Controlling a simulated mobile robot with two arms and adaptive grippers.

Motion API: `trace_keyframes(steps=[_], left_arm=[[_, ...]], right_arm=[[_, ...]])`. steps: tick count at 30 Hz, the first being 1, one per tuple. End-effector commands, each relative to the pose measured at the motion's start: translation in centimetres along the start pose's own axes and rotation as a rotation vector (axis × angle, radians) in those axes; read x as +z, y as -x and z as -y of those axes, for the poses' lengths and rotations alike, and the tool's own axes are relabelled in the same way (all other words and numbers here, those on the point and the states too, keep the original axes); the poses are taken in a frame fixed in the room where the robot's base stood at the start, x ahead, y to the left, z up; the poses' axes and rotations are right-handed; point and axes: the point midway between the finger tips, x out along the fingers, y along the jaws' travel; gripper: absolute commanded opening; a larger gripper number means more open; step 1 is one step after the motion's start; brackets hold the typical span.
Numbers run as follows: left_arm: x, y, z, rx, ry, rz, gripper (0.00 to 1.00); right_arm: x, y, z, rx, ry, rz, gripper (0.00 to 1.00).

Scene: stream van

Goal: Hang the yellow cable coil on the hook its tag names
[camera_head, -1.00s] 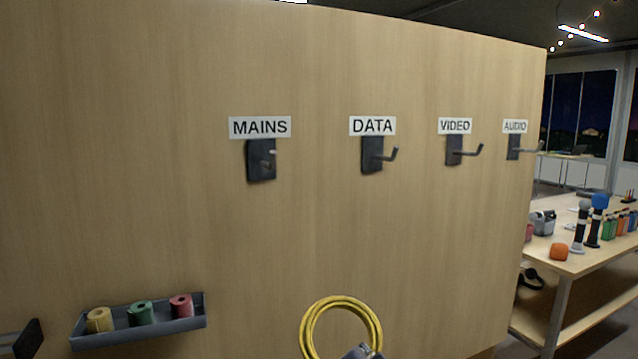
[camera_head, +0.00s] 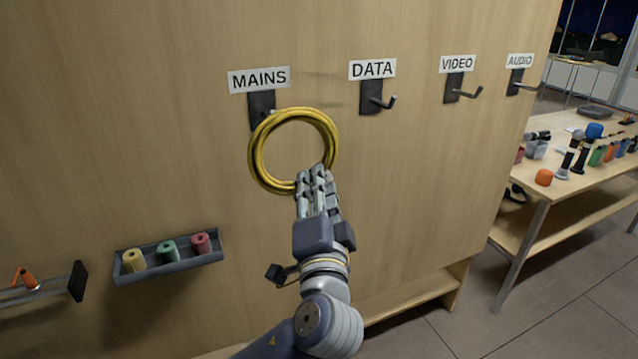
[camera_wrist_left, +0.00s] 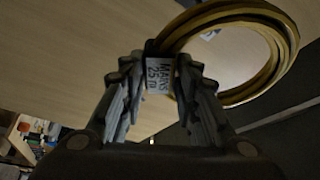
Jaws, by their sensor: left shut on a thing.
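The yellow cable coil (camera_head: 258,160) is held upright in front of the wooden panel, its top overlapping the lower part of the MAINS hook (camera_head: 261,104). I cannot tell whether the coil touches the hook; the hook's prong is hidden. My left gripper (camera_head: 315,178) is shut on the coil's lower right side. In the left wrist view the coil (camera_wrist_left: 283,40) rises from between the fingers (camera_wrist_left: 160,85), and its white tag (camera_wrist_left: 159,75) reads "MAINS 25 m". The MAINS label (camera_head: 259,79) is above that hook. My right gripper is not in view.
The DATA hook (camera_head: 373,98), VIDEO hook (camera_head: 456,88) and AUDIO hook (camera_head: 517,82) are in a row to the right, all empty. A grey tray (camera_head: 170,262) with tape rolls is fixed low on the left. A table (camera_head: 560,192) with several items stands at the right.

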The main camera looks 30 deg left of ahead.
Motion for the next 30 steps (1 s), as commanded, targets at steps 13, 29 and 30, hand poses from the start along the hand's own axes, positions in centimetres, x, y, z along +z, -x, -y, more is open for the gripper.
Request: trace_keyframes(steps=[13, 29, 30], left_arm=[[1.2, -3.0, 0.1, -0.005, -0.001, -0.002, 0.00], [2.8, -6.8, 0.1, -0.005, 0.000, -0.002, 0.00], [2.9, -7.1, 0.1, -0.005, 0.000, -0.002, 0.00]], right_arm=[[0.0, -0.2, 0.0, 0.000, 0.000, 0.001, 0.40], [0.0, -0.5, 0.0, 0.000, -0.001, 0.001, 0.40], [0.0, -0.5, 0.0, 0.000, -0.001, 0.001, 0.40]])
